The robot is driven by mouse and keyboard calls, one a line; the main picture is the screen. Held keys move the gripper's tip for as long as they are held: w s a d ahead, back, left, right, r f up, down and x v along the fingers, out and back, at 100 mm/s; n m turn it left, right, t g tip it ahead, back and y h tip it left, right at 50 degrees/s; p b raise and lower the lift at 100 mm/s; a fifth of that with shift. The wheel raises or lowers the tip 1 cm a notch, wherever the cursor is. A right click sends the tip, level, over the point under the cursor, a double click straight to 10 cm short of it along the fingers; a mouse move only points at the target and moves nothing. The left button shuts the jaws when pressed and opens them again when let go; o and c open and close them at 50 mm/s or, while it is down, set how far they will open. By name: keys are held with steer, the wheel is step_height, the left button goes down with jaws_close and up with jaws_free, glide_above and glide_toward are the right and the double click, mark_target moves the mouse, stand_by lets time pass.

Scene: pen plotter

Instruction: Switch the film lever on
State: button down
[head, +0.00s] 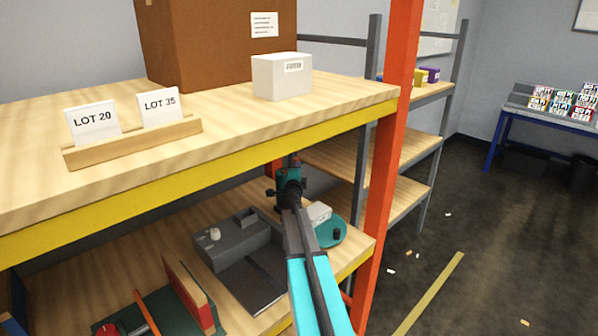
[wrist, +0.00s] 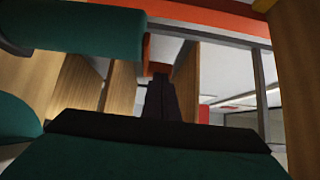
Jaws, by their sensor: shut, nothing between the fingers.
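A grey pen plotter (head: 234,243) sits on the lower shelf, with a flat grey bed (head: 250,283) in front. It has a small white knob (head: 213,234) and a raised dark block (head: 246,215) on top. I cannot tell which part is the film lever. My gripper (head: 291,170) is above and right of the plotter, just under the upper shelf's yellow beam, apart from the plotter. Its dark fingers also show in the wrist view (wrist: 161,84), closed together with nothing between them. The wrist view does not clearly show the plotter.
The upper shelf (head: 230,128) and its yellow beam (head: 200,182) hang over the plotter. An orange post (head: 385,150) stands to the right. A teal dish (head: 329,234) with a white block (head: 319,212) lies right of the plotter. A green and red stand (head: 185,290) is at left.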

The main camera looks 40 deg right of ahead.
steer(key=shift+x, duration=2.25)
steer(key=s+a+b, duration=0.2)
steer(key=s+b, duration=0.1)
steer(key=s, duration=1)
steer(key=shift+s, duration=0.4)
